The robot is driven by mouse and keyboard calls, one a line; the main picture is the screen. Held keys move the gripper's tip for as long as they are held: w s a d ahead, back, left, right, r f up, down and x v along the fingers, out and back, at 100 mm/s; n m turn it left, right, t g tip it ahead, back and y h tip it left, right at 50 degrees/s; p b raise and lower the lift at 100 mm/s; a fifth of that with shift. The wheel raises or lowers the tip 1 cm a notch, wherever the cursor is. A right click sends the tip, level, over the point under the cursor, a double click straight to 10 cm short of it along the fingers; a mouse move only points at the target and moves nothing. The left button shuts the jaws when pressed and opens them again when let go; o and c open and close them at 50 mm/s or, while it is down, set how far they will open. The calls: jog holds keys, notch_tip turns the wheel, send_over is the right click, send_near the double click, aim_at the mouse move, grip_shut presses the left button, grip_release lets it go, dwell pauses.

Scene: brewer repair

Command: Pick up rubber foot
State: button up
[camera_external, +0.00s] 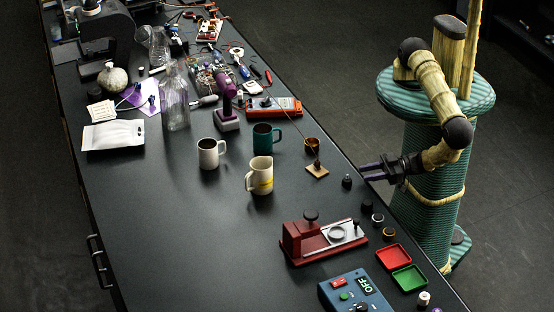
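Several small dark parts lie near the table's right edge, and one of them may be the rubber foot; they are too small to tell for sure. A small black rounded piece (347,181) stands closest to my gripper. Another dark piece (367,206) and a dark ring-like piece (377,218) lie further down the edge. My gripper (362,172) reaches in from the right over the table's edge, fingers pointing left. Its two fingers are apart with nothing seen between them. The black piece sits just below and left of the fingertips, apart from them.
A red fixture (303,243) with a metal plate stands nearby. A red tray (393,257), a green tray (409,279) and a blue control box (340,293) are at the front. Mugs (259,176) and a small board with a thin rod (317,170) stand left of my gripper.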

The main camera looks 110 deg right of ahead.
aim_at(354, 183)
jog(key=shift+w, duration=0.1)
jog(key=x, duration=0.5)
jog(key=shift+d+r, duration=0.15)
jog(key=shift+d, duration=0.15)
grip_shut()
